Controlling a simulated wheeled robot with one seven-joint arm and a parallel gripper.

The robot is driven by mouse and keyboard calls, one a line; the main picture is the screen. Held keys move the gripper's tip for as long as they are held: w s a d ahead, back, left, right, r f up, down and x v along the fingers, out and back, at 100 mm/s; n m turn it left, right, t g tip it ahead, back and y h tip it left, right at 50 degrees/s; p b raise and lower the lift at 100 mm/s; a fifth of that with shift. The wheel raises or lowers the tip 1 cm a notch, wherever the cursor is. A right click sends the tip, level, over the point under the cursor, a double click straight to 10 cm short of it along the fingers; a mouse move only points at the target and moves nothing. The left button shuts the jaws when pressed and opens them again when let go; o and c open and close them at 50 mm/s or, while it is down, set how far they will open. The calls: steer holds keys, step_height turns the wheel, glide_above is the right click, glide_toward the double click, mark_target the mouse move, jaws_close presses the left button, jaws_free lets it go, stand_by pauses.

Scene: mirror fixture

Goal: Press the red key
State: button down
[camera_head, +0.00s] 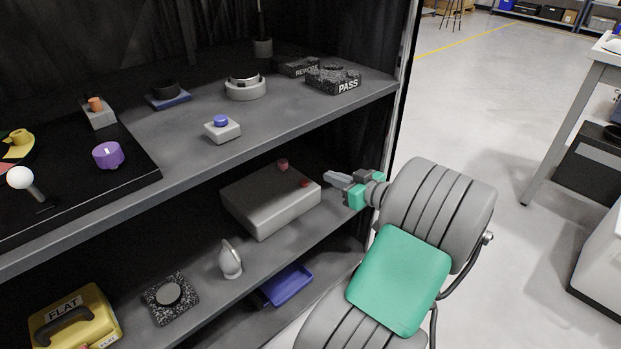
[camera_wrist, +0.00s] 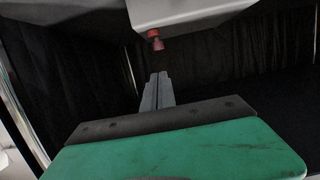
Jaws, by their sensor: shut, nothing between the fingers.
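A grey box (camera_head: 262,205) sits on the lower shelf and carries two small red parts. One red part (camera_head: 304,182) is near its right edge, and a duller red knob (camera_head: 283,164) is at its back. I cannot tell which is the red key. In the wrist view, red parts (camera_wrist: 155,41) show close together at the edge of a grey body (camera_wrist: 190,10). My gripper (camera_head: 329,176) is shut and empty, just right of the box, with its fingers pointing left toward it. In the wrist view the closed fingertips (camera_wrist: 158,76) are apart from the red parts.
The upper shelf (camera_head: 190,150) overhangs the box. A white knobbed object (camera_head: 230,259), a dark speckled block (camera_head: 170,298) and a yellow case (camera_head: 75,318) stand left on the lower shelf. A blue tray (camera_head: 287,285) is below. Open floor lies right.

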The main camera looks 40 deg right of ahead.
steer(key=b, duration=0.3)
glide_above(309, 189)
steer(key=f, duration=0.3)
steer(key=shift+w, duration=0.25)
steer(key=f, duration=0.1)
steer(key=f+b, duration=0.1)
steer(key=shift+s+f, duration=0.2)
steer(key=shift+f, duration=0.55)
